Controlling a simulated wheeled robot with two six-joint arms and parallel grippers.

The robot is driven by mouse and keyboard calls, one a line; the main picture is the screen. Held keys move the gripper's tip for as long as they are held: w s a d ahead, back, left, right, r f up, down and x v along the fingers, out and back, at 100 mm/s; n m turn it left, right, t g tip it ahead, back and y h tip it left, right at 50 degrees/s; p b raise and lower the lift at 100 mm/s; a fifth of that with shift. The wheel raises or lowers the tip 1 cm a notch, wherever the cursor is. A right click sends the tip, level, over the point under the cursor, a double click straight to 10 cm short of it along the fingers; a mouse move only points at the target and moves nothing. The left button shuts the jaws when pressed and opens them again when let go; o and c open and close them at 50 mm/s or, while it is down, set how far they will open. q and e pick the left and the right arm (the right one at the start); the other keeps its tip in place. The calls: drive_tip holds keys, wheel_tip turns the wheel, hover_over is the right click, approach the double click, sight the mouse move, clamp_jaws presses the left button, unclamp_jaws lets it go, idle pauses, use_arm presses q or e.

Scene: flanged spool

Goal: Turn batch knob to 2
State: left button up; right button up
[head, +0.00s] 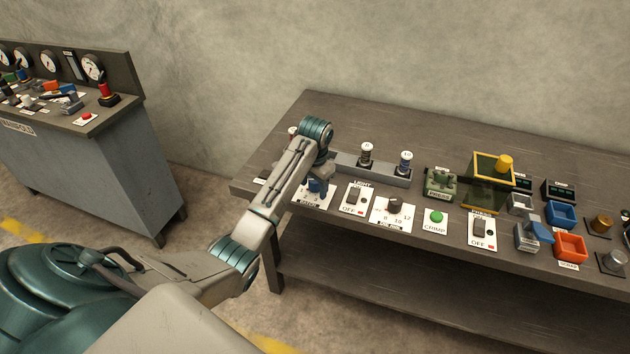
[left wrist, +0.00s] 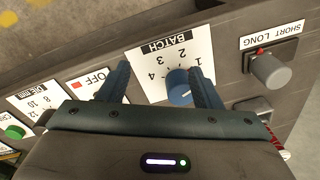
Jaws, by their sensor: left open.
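The blue batch knob (left wrist: 180,88) sits on the white BATCH label plate (left wrist: 146,62), which reads upside down in the left wrist view with numbers 1 to 4. A short pale mark shows on the knob, but I cannot tell clearly which number it points at. In the head view the knob (head: 315,188) is partly covered by my left arm. My left gripper (left wrist: 161,68) is open, with its two dark fingers on either side of the knob, the right finger closer to it. I cannot tell whether either finger touches it. My right gripper is not in view.
A grey SHORT/LONG knob (left wrist: 270,70) is beside the batch plate. An OFF switch plate (head: 354,199), a die knob (head: 395,204) and a green CRIMP button (head: 436,216) line the bench front. A spool rack (head: 375,172) stands behind.

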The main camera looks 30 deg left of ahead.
sight(315, 184)
use_arm(q)
drive_tip(key=shift+h, duration=0.3)
drive_tip(key=w+a+r, duration=0.1)
drive_tip(key=r, duration=0.1)
drive_tip(key=w+a+r, duration=0.1)
drive_tip(key=w+r, duration=0.1)
drive_tip(key=w+a+r, duration=0.1)
drive_tip(key=w+r, duration=0.1)
drive_tip(key=shift+w+r, duration=0.1)
drive_tip(key=shift+r, duration=0.05)
wheel_tip(315, 184, down, 9)
drive_tip(key=shift+f+p, duration=0.15)
drive_tip(key=shift+p, duration=0.9)
drive_tip(key=shift+f, duration=0.65)
drive_tip(key=c, duration=1)
